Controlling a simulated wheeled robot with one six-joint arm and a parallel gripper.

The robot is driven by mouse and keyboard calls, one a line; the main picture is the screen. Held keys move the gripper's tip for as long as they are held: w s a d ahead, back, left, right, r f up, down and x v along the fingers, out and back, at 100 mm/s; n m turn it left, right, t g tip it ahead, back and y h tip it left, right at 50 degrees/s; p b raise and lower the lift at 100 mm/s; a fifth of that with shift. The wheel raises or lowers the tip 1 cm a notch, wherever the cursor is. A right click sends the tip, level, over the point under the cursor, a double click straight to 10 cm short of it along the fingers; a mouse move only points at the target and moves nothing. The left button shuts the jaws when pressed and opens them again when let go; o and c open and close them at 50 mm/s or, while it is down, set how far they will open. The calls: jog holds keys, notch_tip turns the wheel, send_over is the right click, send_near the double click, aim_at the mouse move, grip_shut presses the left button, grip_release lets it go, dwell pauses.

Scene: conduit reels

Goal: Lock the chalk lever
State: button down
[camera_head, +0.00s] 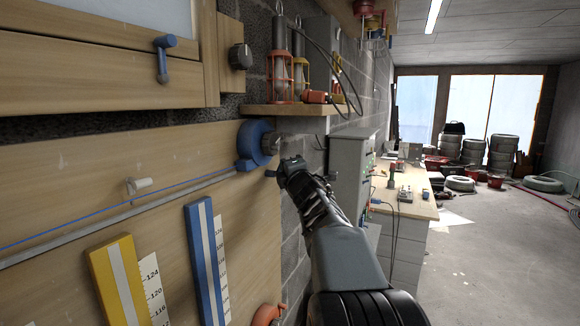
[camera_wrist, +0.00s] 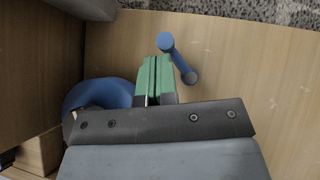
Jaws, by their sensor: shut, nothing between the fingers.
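A short white handle, the only chalk-coloured lever I see, sticks out of the wooden board (camera_head: 60,160) in the head view; the chalk lever (camera_head: 139,185) lies roughly level, just above a blue line and a grey conduit. My gripper (camera_head: 282,168) is to its right, past the board's edge and beside a blue reel (camera_head: 248,146). In the wrist view my gripper's green fingers (camera_wrist: 156,75) are together with nothing between them. A blue lever (camera_wrist: 178,59) shows just beyond the fingertips there, and a blue curved part (camera_wrist: 97,96) lies left of them. The white lever is not evident there.
A blue lever (camera_head: 163,60) hangs on the upper cabinet. A shelf (camera_head: 250,109) with caged lamps (camera_head: 281,68) juts out above my gripper. Yellow (camera_head: 118,280) and blue (camera_head: 207,262) strips lie on the board below.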

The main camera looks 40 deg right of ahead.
jog(key=b+v, duration=0.2)
jog(key=v, duration=1.2)
jog(key=shift+a, duration=0.1)
dwell(0.4)
jog(key=s+d+f+m+g+h, duration=0.3)
jog(key=d+f+m+g+h, duration=0.3)
jog(key=m, duration=0.5)
jog(key=s+a+f+m+g+y, duration=0.1)
jog(key=a+f+m+g+y, duration=0.15)
jog(key=f, duration=0.35)
jog(key=s+a+f+m+g+y, duration=0.1)
jog(key=a+f+m+g, duration=0.15)
jog(key=f, duration=0.35)
jog(key=s+a+f+g+y, duration=0.1)
jog(key=s+a+f+y, duration=0.1)
jog(key=a+f, duration=0.2)
jog(key=s+a+f+g+y, duration=0.2)
jog(key=a+f+y, duration=0.1)
jog(key=a, duration=0.8)
jog(key=s+a+f+m+g+y, duration=0.1)
jog(key=s+a+f+y, duration=0.2)
jog(key=a+f, duration=0.2)
jog(key=a, duration=0.3)
jog(key=shift+a+f+g, duration=0.15)
jog(key=shift+f+g, duration=0.15)
